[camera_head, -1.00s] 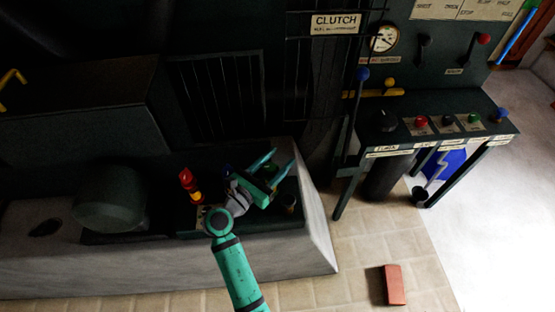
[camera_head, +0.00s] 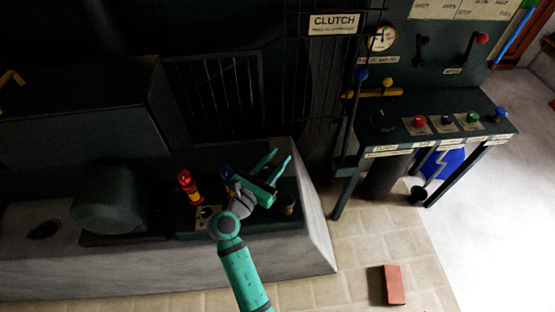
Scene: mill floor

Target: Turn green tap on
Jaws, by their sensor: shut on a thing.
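My teal gripper (camera_head: 272,170) is over the dark top of the low pale block, its fingers pointing up and to the right. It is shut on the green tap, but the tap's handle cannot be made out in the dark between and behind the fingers. A small dark and brassy fitting (camera_head: 289,208) shows just below and right of the gripper. A red-topped tap with a yellow part (camera_head: 188,185) stands to the left. A blue-topped fitting (camera_head: 227,173) stands just left of my gripper, partly hidden by my wrist.
A control bench (camera_head: 440,122) with coloured buttons, levers and a gauge stands at the right. A dark barred grille (camera_head: 215,92) rises behind the block. A rounded dark housing (camera_head: 108,198) is at left. A red brick (camera_head: 393,285) lies on the tiled floor.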

